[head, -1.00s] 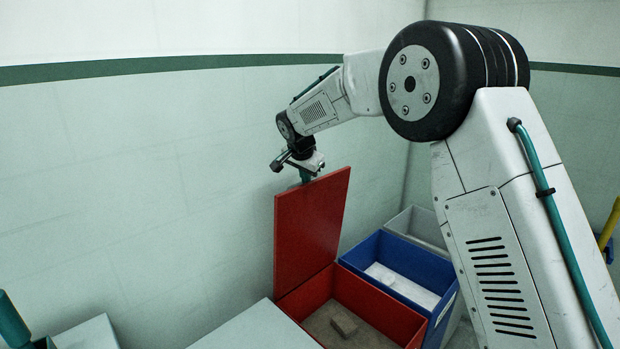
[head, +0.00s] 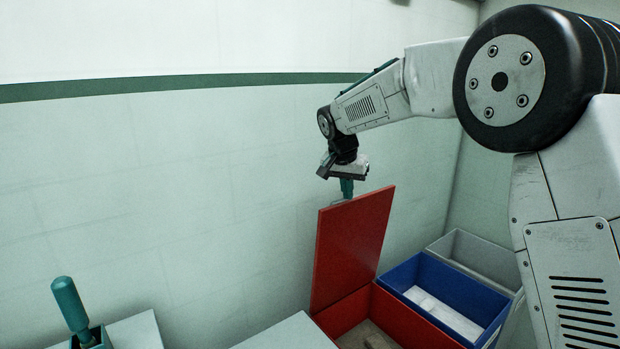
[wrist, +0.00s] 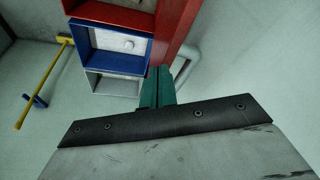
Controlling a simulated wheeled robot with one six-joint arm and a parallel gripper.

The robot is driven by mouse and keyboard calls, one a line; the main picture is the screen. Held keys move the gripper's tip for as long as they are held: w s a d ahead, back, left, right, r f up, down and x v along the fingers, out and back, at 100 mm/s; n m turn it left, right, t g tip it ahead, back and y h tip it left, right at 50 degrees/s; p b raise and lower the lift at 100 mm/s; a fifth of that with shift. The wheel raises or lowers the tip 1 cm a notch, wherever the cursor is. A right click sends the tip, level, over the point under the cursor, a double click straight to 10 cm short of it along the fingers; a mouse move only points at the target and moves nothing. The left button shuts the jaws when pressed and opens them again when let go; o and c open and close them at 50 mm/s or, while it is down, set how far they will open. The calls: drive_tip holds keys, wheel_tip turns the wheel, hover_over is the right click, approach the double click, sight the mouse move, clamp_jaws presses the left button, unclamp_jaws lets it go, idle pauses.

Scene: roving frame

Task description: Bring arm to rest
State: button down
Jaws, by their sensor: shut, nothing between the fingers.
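My gripper (head: 346,189) is in the head view, pointing down just behind the top of the raised red lid, its tips partly hidden by the lid. In the wrist view my gripper (wrist: 158,72) shows its teal fingers together with nothing between them. I cannot tell whether the fingers touch the lid.
A blue box (head: 470,318) with white contents and a grey box (head: 478,255) stand to the right of the red box. A teal-handled object (head: 70,305) is in a holder at lower left. The wrist view shows a yellow pole (wrist: 40,85) on the floor.

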drive_tip(key=s+d+n, duration=0.1)
drive_tip(key=s+d, duration=0.4)
drive_tip(key=s, duration=1.1)
drive_tip(key=s+d+n+g+y, duration=0.1)
drive_tip(key=s+d, duration=0.4)
drive_tip(key=s, duration=1.1)
drive_tip(key=s+d+n+y, duration=0.1)
drive_tip(key=s+d+n, duration=0.2)
drive_tip(key=s, duration=1.4)
drive_tip(key=shift+d+g, duration=0.4)
drive_tip(key=shift+d, duration=0.65)
drive_tip(key=shift+s+r, duration=0.1)
